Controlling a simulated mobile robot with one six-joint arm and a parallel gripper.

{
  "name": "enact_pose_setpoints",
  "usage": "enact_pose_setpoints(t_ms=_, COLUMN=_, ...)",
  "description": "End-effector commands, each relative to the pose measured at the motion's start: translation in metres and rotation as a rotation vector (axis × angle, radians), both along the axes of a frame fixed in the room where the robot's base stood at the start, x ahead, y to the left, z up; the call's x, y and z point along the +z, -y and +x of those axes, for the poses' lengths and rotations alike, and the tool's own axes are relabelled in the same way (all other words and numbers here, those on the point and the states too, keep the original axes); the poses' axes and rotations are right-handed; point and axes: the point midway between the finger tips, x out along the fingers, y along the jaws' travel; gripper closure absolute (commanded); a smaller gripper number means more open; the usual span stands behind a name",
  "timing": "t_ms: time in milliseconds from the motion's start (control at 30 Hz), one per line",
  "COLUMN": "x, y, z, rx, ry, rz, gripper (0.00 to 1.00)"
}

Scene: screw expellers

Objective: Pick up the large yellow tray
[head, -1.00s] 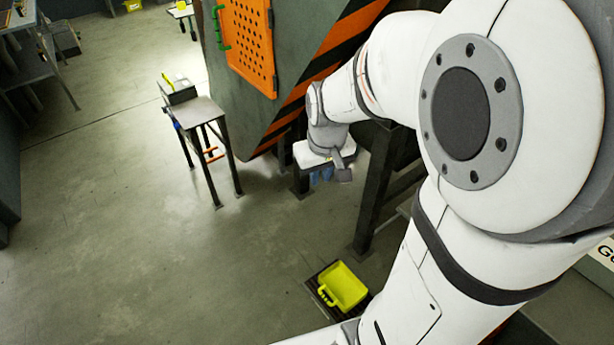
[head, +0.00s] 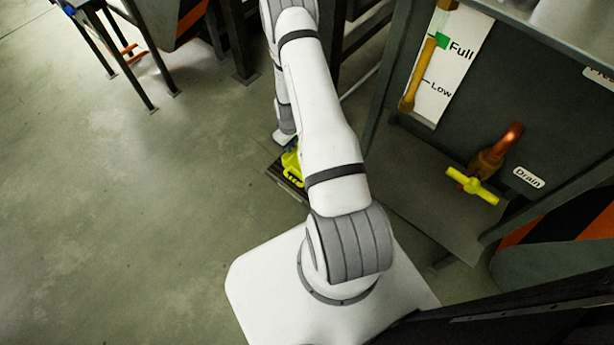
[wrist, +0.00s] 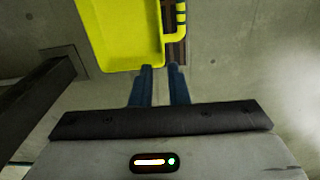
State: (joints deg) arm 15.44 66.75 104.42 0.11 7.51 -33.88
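The large yellow tray (head: 291,168) is low near the floor in the head view, partly hidden behind my arm. My gripper (wrist: 160,68) has two blue fingers reaching to the tray's lower right corner, with a gap between the tips. The gripper looks open. Whether the fingers touch the tray cannot be told. In the head view the gripper (head: 291,146) is mostly hidden by my arm.
A dark slatted base (head: 284,178) lies under the tray. A machine with a yellow drain valve (head: 472,186) and a level gauge (head: 430,75) stands to the right. A dark-legged stand (head: 125,50) is at upper left. Open floor lies left.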

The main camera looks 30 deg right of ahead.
Motion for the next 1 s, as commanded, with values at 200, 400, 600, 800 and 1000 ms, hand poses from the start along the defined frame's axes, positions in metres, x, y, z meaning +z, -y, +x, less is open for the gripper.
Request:
enact_pose_setpoints(t_ms=200, x=-0.090, y=0.004, z=-0.023, rx=0.024, ry=-0.021, rz=0.005, gripper=0.85)
enact_pose_setpoints(t_ms=400, x=-0.115, y=0.004, z=-0.027, rx=0.029, ry=-0.022, rz=0.006, gripper=0.85)
enact_pose_setpoints(t_ms=600, x=-0.132, y=0.005, z=-0.027, rx=0.028, ry=-0.022, rz=0.006, gripper=0.85)
enact_pose_setpoints(t_ms=800, x=-0.163, y=0.009, z=-0.028, rx=0.027, ry=-0.023, rz=0.005, gripper=0.85)
enact_pose_setpoints(t_ms=1000, x=-0.178, y=0.009, z=-0.028, rx=0.027, ry=-0.022, rz=0.006, gripper=0.85)
